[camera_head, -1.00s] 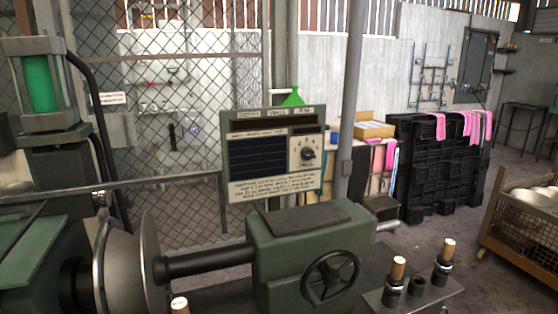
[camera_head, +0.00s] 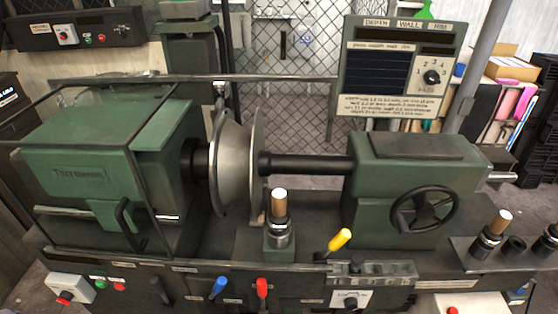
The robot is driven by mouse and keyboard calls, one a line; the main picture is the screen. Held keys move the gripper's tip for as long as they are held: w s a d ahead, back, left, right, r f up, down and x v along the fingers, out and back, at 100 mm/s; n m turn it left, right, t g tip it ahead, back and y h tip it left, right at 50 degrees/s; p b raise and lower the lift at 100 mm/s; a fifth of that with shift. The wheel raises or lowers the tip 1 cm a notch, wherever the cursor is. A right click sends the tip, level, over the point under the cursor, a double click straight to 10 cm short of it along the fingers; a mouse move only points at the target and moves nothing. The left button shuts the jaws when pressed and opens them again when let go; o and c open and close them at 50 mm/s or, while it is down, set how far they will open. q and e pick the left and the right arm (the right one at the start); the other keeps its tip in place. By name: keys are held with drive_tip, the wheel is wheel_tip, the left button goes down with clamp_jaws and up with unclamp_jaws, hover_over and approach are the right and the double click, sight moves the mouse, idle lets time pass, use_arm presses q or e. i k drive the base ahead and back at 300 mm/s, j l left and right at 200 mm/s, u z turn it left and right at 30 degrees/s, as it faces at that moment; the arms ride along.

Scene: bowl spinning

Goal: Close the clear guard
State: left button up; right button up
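The clear guard is a see-through box with a dark metal frame (camera_head: 150,197), in the left half of the head view. It stands over the green headstock (camera_head: 75,170), to the left of the metal bowl. A black curved handle (camera_head: 122,217) is at its lower front. A dark rail (camera_head: 270,78) runs behind the bowl at the guard's top height. The silvery bowl (camera_head: 233,160) is held between the headstock and the tailstock spindle and is not enclosed by the frame. Neither of my grippers is in view.
The green tailstock (camera_head: 400,180) with a black handwheel (camera_head: 425,209) stands right of the bowl. A wooden-topped tool post (camera_head: 280,215) and a yellow-handled lever (camera_head: 339,240) stand in front. Blue (camera_head: 219,287) and red (camera_head: 262,288) levers line the front panel. A display board (camera_head: 395,65) stands behind.

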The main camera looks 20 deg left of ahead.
sight(138, 249)
drive_tip(key=u, duration=2.1)
